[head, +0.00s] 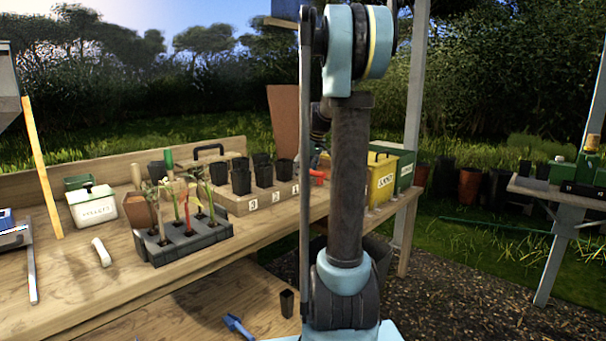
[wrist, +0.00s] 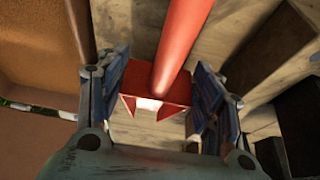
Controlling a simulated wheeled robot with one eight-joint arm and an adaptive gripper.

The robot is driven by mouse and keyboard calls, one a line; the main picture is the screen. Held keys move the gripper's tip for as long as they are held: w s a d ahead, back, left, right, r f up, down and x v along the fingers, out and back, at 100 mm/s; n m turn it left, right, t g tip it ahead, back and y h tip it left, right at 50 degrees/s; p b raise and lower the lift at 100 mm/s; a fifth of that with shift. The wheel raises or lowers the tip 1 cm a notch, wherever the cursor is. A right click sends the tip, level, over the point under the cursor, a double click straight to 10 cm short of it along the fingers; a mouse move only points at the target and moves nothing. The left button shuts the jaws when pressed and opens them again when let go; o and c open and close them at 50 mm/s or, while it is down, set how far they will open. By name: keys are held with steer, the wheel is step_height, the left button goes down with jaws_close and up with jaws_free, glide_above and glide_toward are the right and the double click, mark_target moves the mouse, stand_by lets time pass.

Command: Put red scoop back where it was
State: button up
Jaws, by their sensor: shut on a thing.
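The red scoop (wrist: 183,45) shows in the wrist view as a red bar running up from a red, block-like part between my fingers. My gripper (wrist: 158,98) is shut on it, one blue-grey finger on each side. In the head view a small red part (head: 319,176) shows just left of my arm, above the back of the bench; it looks like the same scoop. My arm hides most of the gripper and the area behind it there. A wooden surface lies beyond the scoop in the wrist view. I cannot tell whether the scoop touches it.
A wooden rack (head: 270,200) with several black pots stands left of my arm. A grey tray of seedlings (head: 185,243) is nearer. A yellow box (head: 380,178) and green box (head: 405,170) stand right. A blue scoop (head: 237,326) lies on the lower shelf. Brown surfaces crowd the wrist view's left.

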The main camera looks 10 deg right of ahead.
steer(key=shift+f, duration=0.45)
stand_by(0.3)
steer(key=o, duration=1.3)
